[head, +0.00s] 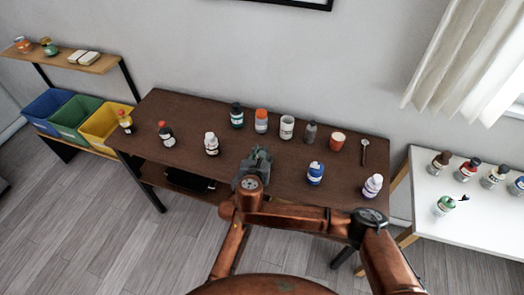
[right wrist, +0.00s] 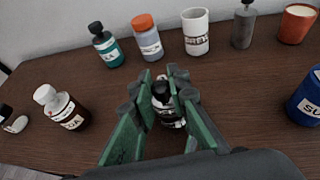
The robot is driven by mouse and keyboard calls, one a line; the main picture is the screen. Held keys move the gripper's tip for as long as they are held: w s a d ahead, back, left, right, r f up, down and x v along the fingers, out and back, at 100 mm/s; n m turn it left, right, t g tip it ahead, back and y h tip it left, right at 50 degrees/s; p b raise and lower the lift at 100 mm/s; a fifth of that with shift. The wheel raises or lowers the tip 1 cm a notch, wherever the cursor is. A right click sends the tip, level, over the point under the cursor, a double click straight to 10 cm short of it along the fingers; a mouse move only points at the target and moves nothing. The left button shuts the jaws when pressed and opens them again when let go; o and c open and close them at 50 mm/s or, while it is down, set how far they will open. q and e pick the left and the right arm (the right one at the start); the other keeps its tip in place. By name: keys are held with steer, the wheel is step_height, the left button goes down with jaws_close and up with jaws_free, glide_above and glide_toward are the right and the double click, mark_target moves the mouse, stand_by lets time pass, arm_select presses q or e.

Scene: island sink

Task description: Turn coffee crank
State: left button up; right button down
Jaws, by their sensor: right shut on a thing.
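No coffee crank or grinder shows in either view. My right gripper (head: 257,163) reaches over the front middle of the dark brown table (head: 225,113). In the right wrist view its green-lined fingers (right wrist: 163,82) are shut on a small bottle (right wrist: 166,108) with a black cap and a black-and-white label. The bottle is largely hidden between the fingers, and I cannot tell whether it touches the table. In the head view the gripper hides it. My left gripper is not in view.
Behind the gripper stand a teal bottle (right wrist: 105,45), an orange-capped jar (right wrist: 146,37), a white cup (right wrist: 195,32), a grey bottle (right wrist: 243,25) and an orange cup (right wrist: 297,23). A brown bottle (right wrist: 60,104) is left; a blue jar (head: 315,173) is right.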

steer(key=shift+h, duration=0.3)
steer(key=c, duration=1.8)
jaws_free()
steer(key=v, duration=1.2)
